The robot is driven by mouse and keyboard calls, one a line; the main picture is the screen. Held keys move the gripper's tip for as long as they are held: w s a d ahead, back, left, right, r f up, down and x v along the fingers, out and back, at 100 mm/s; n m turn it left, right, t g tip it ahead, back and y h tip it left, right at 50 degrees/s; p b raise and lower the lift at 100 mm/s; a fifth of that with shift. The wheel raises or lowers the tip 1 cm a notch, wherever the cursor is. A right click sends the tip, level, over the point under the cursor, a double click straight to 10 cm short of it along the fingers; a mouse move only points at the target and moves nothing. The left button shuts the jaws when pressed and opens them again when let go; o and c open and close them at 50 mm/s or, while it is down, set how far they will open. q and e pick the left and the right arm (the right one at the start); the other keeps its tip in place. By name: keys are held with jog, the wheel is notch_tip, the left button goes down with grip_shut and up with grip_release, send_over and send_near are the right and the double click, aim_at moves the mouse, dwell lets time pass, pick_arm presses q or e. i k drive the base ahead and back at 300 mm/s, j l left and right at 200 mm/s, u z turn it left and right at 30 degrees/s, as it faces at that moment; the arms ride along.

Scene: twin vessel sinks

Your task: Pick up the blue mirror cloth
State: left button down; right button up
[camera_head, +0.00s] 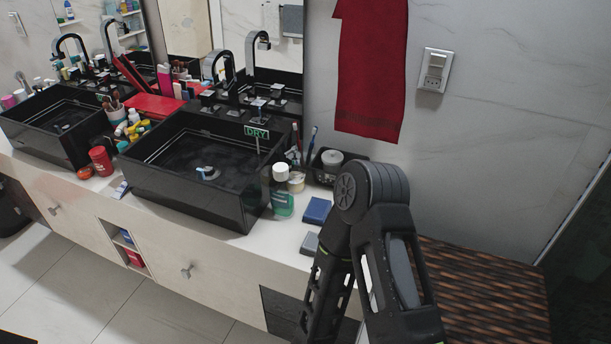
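A small blue folded cloth (317,211) lies flat on the white counter, right of the right-hand black sink. It looks like the blue mirror cloth. My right arm rises from the bottom edge with its bent joint just right of the cloth; neither gripper shows in the view. The cloth is in plain sight, and nothing is seen holding it.
A grey flat item (310,244) lies on the counter in front of the cloth. A green-and-white container (282,204) stands left of it, and a black tray (326,172) with items behind. The black sink (190,208) fills the counter further left. A red towel (370,70) hangs above.

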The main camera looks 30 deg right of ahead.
aim_at(316, 213)
jog(key=z, duration=1)
jog(key=j+u, duration=0.15)
jog(key=j, duration=0.2)
